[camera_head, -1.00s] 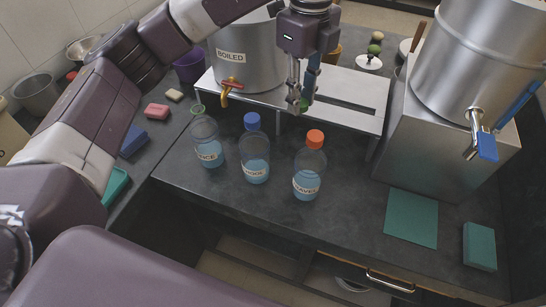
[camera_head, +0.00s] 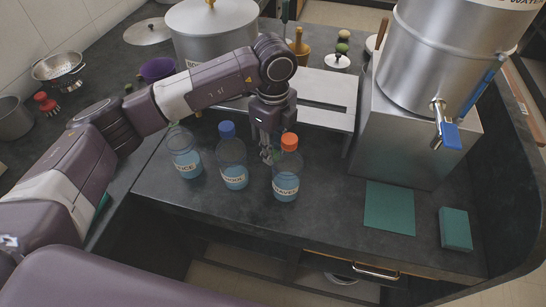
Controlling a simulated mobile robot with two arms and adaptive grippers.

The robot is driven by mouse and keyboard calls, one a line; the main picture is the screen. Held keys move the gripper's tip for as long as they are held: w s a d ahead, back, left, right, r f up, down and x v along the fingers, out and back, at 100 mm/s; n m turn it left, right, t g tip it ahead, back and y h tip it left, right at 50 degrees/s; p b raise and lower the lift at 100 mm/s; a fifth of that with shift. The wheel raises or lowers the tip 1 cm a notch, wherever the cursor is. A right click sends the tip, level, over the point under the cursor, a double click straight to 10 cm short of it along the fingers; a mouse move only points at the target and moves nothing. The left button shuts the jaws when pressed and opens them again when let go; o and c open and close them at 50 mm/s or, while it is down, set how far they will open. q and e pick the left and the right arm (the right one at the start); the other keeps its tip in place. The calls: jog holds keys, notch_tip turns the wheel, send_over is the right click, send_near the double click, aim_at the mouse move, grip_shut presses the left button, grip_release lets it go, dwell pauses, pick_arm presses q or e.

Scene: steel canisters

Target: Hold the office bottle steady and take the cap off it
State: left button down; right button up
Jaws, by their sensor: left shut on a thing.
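Three clear bottles with blue liquid stand upright on the dark counter. The left bottle (camera_head: 186,155), whose partly readable label seems to end in "ICE", may be the office bottle. No coloured cap stands on its greenish neck. The middle bottle (camera_head: 231,160) has a blue cap (camera_head: 227,130). The right bottle (camera_head: 287,170) has an orange cap (camera_head: 290,141). My left gripper (camera_head: 268,155) points down between the middle and right bottles, a little behind them. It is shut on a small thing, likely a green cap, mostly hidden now. My right gripper is out of view.
A steel pot (camera_head: 205,45) and a low metal shelf (camera_head: 315,112) stand behind the bottles. A steel urn (camera_head: 440,60) with a blue-handled tap stands on a metal box at right. A green mat (camera_head: 390,207) and green block (camera_head: 455,229) lie on the front right counter.

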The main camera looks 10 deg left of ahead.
pick_arm(q)
notch_tip(320, 180, down, 4)
jog(key=shift+r, duration=0.2)
jog(key=shift+f, duration=0.1)
jog(key=shift+f, duration=0.1)
jog(key=c, duration=1.7)
grip_release()
jog(key=shift+o, duration=0.2)
